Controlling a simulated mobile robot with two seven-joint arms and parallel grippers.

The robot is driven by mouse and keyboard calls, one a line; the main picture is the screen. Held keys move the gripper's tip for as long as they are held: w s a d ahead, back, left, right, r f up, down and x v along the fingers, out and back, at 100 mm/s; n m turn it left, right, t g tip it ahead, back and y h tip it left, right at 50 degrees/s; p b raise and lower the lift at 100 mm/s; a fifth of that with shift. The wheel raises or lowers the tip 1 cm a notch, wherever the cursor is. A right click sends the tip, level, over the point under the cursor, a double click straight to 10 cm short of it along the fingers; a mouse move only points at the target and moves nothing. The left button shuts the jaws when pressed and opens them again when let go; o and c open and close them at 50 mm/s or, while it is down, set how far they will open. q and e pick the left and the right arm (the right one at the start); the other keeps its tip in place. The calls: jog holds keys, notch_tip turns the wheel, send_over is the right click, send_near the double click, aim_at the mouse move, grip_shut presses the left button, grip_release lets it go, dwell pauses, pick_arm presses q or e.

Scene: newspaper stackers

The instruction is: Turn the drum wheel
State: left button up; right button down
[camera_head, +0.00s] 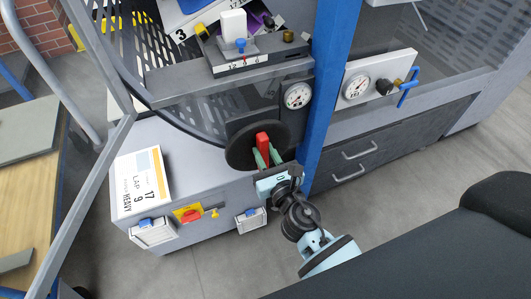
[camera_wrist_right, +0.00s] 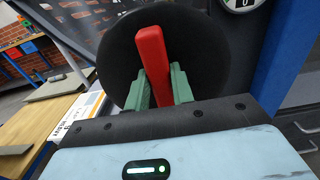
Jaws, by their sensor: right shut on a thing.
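The drum wheel (camera_head: 242,149) is a dark round disc on the front of the grey machine, with a red bar handle (camera_head: 263,143) standing out from it. My right gripper (camera_head: 268,157) comes from the lower right, with its green fingers on either side of the red handle. In the right wrist view the wheel (camera_wrist_right: 120,55) fills the upper middle, and the red handle (camera_wrist_right: 152,60) leans with its top to the left. The right gripper (camera_wrist_right: 162,88) is shut on the handle there. My left gripper is in neither view.
A blue post (camera_head: 330,80) stands just right of the wheel. A gauge (camera_head: 297,95) sits beside it. A printed card (camera_head: 141,178) and a red knob on a yellow plate (camera_head: 189,215) lie to the left. Open floor (camera_head: 400,195) is at the right.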

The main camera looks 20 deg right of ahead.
dwell(0.3)
jog(key=m, duration=0.2)
jog(key=d+m+b, duration=0.1)
jog(key=m, duration=0.1)
jog(key=shift+f+m, duration=0.15)
jog(key=shift+m, duration=0.25)
jog(key=m, duration=0.4)
jog(key=f+m, duration=0.1)
jog(key=m, duration=0.3)
jog(key=d+f+m+b, duration=0.1)
jog(key=m, duration=0.4)
jog(key=shift+d, duration=0.1)
dwell(0.3)
jog(key=c, duration=1.2)
grip_release()
